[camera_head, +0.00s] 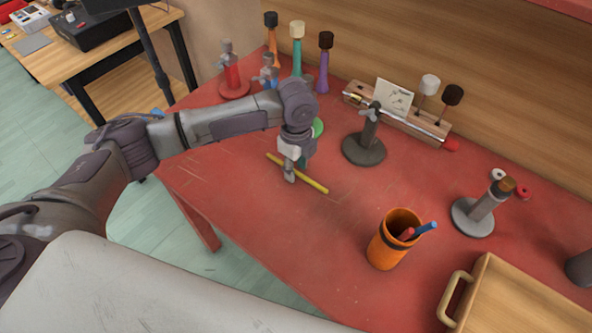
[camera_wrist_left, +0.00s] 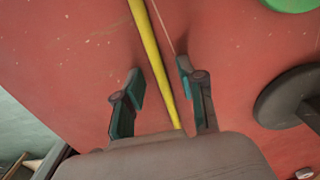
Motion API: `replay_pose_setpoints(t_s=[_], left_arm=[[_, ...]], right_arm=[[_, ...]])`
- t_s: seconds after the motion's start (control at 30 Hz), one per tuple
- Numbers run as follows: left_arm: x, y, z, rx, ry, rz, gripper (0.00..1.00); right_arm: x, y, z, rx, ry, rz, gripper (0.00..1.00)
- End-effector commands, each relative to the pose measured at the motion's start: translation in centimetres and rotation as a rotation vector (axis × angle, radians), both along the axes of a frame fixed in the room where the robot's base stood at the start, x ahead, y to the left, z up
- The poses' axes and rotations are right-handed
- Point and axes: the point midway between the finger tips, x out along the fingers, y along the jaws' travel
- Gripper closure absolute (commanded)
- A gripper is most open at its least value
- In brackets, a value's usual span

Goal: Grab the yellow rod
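The yellow rod (camera_head: 314,184) lies on the red table, running from upper left to lower right in the head view. In the left wrist view the yellow rod (camera_wrist_left: 153,55) runs between the two fingers. My left gripper (camera_head: 290,176) is over the middle of the rod, pointing down. In the left wrist view the left gripper (camera_wrist_left: 160,88) is open, with a gap on each side of the rod. The gripper's palm hides the rod's near part in that view. My right gripper is not in view.
Grey stands (camera_head: 364,150) and (camera_head: 473,215) stand to the right. An orange cup (camera_head: 376,250) holding red and blue sticks stands in front. Mallets and a red stand (camera_head: 232,82) are behind.

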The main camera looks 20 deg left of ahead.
Motion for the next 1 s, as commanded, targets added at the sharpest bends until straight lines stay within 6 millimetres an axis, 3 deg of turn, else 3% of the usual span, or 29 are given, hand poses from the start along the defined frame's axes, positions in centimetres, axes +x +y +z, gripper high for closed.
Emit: replay_pose_setpoints(t_s=[0.1, 0.33, 0.37, 0.77, 1.0], left_arm=[[0.0, 0.0, 0.0, 0.0, 0.0, 0.0, 0.6], [0.0, 0.0, 0.0, 0.0, 0.0, 0.0, 0.98], [0.0, 0.0, 0.0, 0.0, 0.0, 0.0, 1.0], [0.0, 0.0, 0.3, -0.001, -0.001, 0.001, 1.0], [0.1, 0.0, 2.9, -0.001, -0.004, 0.001, 1.0]], right_arm=[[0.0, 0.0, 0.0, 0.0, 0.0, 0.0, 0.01], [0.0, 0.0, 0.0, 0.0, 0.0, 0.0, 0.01], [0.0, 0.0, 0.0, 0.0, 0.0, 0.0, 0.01], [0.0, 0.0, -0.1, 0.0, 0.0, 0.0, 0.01], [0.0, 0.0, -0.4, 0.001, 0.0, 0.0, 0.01]])
